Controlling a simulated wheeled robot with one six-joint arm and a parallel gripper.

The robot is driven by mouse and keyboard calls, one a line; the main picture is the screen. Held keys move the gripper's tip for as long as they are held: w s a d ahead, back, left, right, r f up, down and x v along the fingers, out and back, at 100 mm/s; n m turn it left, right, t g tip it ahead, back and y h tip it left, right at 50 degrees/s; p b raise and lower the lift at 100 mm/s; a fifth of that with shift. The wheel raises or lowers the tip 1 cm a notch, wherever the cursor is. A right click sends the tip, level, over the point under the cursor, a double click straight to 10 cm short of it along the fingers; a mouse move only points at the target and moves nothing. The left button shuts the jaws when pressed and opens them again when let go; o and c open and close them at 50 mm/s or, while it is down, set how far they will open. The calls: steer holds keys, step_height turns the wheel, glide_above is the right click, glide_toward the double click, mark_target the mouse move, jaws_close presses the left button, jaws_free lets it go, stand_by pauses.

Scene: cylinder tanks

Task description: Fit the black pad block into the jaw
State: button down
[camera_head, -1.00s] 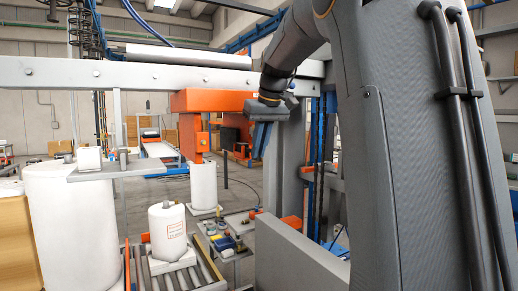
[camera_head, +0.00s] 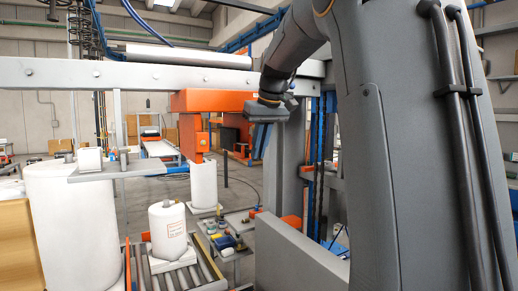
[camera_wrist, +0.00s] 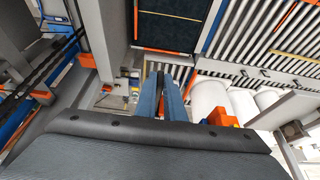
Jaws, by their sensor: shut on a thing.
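My gripper (camera_head: 260,142) has two blue fingers and points down beside the orange clamp on the grey beam. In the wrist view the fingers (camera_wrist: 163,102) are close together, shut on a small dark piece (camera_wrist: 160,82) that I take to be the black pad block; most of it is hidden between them. The orange clamp (camera_head: 201,102), which looks like the jaw, hangs left of my gripper above a white cylinder tank (camera_head: 203,184). An orange part, apparently of the clamp, shows in the wrist view (camera_wrist: 222,117). The jaw's opening cannot be made out.
A labelled white tank (camera_head: 168,230) stands on a roller conveyor (camera_head: 203,277), with a larger tank (camera_head: 72,232) to its left. A small table (camera_head: 229,247) holds several small items. A grey panel (camera_head: 300,258) and post (camera_head: 277,165) stand close below and beside my arm.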

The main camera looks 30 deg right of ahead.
stand_by(0.8)
steer(key=c, duration=2)
jaws_free()
steer(key=shift+p+v, duration=0.55)
steer(key=shift+v, duration=2.5)
steer(key=o, duration=0.5)
steer(key=shift+o, duration=0.2)
